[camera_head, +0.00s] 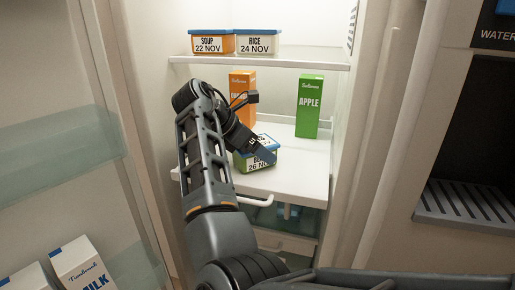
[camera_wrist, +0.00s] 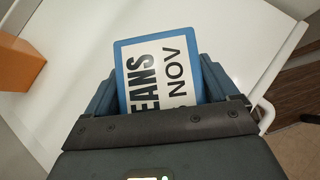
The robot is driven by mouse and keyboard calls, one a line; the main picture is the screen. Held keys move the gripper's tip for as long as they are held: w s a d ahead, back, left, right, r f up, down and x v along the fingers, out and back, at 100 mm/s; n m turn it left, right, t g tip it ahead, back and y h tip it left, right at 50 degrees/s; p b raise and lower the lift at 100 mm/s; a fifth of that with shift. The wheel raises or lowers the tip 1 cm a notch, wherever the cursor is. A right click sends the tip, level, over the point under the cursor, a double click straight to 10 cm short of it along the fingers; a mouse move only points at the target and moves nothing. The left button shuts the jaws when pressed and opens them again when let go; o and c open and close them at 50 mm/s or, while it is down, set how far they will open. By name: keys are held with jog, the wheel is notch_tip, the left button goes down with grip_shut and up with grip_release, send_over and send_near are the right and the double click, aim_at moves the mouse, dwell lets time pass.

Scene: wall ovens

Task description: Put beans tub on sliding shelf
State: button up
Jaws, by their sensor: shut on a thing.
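The beans tub (camera_head: 243,163) is green with a blue lid. Its label reading "BEANS" and "NOV" fills the middle of the wrist view (camera_wrist: 158,72). My gripper (camera_head: 262,150) is shut on the tub, with a blue finger on each side of it in the wrist view. The tub is over the front part of the white sliding shelf (camera_head: 300,180), which is pulled out and has a white handle at its front. I cannot tell whether the tub's base touches the shelf.
An orange carton (camera_head: 240,88) and a green apple carton (camera_head: 309,106) stand farther back on the sliding shelf. A soup tub (camera_head: 212,42) and a rice tub (camera_head: 257,42) sit on the upper shelf (camera_head: 290,62). The open door on the left holds milk cartons (camera_head: 82,268). The shelf's right front is clear.

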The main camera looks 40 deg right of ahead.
jog(key=o, duration=1.1)
jog(key=shift+f, duration=0.1)
jog(key=v, duration=1.2)
